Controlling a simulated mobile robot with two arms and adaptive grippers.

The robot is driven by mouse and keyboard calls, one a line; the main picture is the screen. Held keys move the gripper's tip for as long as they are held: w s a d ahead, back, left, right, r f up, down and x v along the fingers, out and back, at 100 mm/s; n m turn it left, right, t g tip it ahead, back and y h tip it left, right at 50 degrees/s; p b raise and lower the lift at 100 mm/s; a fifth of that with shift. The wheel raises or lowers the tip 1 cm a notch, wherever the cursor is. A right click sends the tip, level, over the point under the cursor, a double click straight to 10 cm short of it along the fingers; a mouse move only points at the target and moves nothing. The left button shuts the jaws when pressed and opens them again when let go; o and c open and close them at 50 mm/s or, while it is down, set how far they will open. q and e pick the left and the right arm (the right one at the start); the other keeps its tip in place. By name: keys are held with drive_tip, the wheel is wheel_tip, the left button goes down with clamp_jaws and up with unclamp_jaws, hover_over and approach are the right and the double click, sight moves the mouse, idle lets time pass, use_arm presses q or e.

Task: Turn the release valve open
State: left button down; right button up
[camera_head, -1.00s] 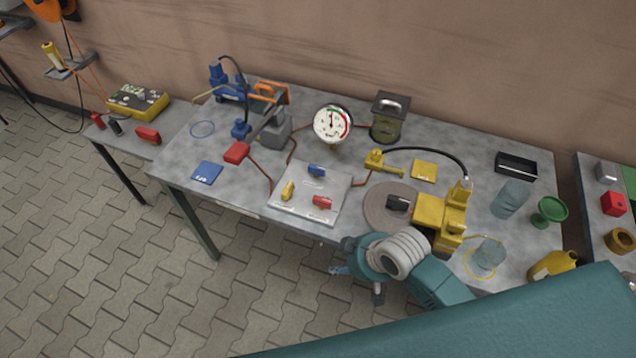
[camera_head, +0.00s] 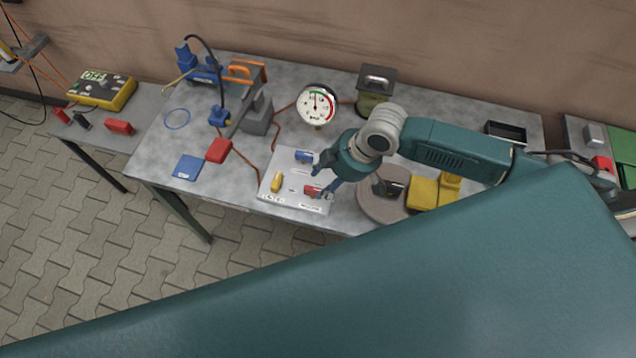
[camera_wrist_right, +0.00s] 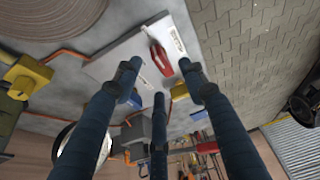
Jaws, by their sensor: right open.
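A pale valve plate (camera_head: 270,195) lies on the workbench and carries a yellow handle (camera_head: 277,181), a blue handle (camera_head: 304,156) and a red handle (camera_head: 312,191). The plate's labels are too small to read surely, so I cannot tell which handle is the release valve. My right gripper (camera_head: 322,182) is open over the right part of the plate, close to the red handle. In the right wrist view its three fingers (camera_wrist_right: 160,78) are spread and empty, with the red handle (camera_wrist_right: 160,59) between and beyond the tips. Contact is not visible. My left gripper is out of view.
A round gauge (camera_head: 317,104) and a lantern-like box (camera_head: 376,88) stand behind the plate. A blue pump (camera_head: 202,68) and a red-ended lever (camera_head: 218,150) are to the left. A grey disc (camera_head: 375,205) and yellow unit (camera_head: 424,192) are close on the right.

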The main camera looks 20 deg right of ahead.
sight(317, 188)
drive_tip(key=x, duration=0.3)
drive_tip(key=shift+w+f, duration=0.1)
drive_tip(key=shift+w, duration=0.05)
drive_tip(key=shift+p+x, duration=0.3)
drive_tip(key=shift+x, duration=0.5)
drive_tip(key=shift+f, duration=0.2)
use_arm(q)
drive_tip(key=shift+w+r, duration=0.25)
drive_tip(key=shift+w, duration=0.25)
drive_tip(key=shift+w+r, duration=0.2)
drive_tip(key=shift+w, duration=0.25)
use_arm(e)
clamp_jaws()
